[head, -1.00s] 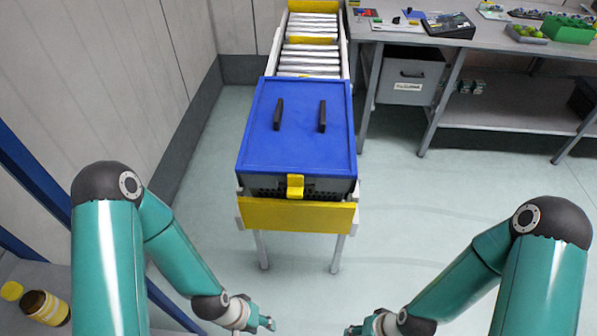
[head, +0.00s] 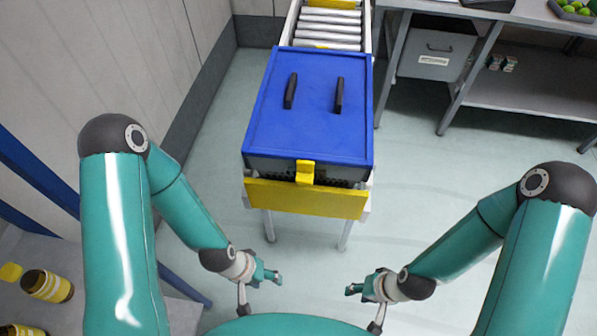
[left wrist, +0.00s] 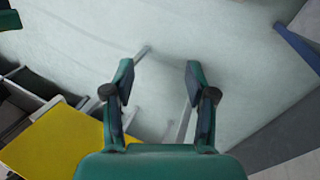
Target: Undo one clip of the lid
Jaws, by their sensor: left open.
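The blue lid (head: 308,110) with two black handles lies on a dark grey tote (head: 270,166) on a roller conveyor. One yellow clip (head: 305,171) shows at the middle of the tote's near side. Any clip on the far side is hidden. My left gripper (head: 275,279) is below and nearer than the tote, apart from it; in the left wrist view (left wrist: 160,75) its fingers are spread with nothing between them. My right gripper (head: 352,290) is to the right, also apart from the tote. Its fingers are too small to judge.
A yellow end plate (head: 305,198) closes the conveyor's near end below the clip. A workbench (head: 510,100) with a grey drawer stands at the right. A wall is at the left. The floor right of the conveyor is clear.

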